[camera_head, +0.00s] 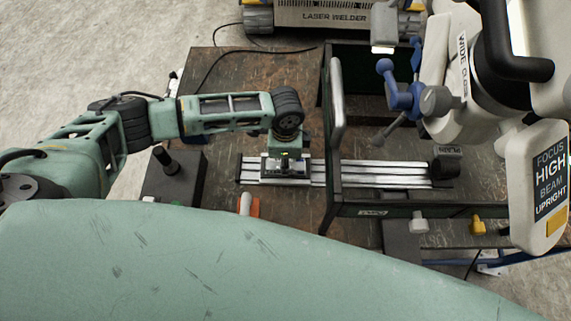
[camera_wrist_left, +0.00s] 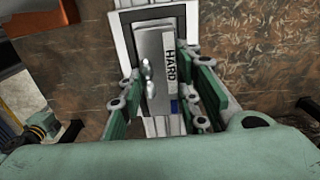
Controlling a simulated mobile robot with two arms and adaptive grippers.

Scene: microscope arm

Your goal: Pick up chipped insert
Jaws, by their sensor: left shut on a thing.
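The insert (camera_wrist_left: 156,52) is a grey metal block with a white label reading HARD and a small blue patch. It shows in the left wrist view, within a pale rectangular frame on the rail carriage. Bright uneven bits show along its left side; I cannot tell whether they are chips. My left gripper (camera_wrist_left: 160,85) has its fingers on both sides of the block and is shut on it. In the head view my left gripper (camera_head: 288,150) points down over the carriage (camera_head: 268,178), hiding most of the insert. My right gripper is not in view.
A silver rail (camera_head: 375,174) runs right from the carriage, through a dark frame with a pale upright handle (camera_head: 337,105). The white machine head (camera_head: 490,75) with blue knobs (camera_head: 395,92) overhangs the right. A dark box with a joystick (camera_head: 172,180) stands left.

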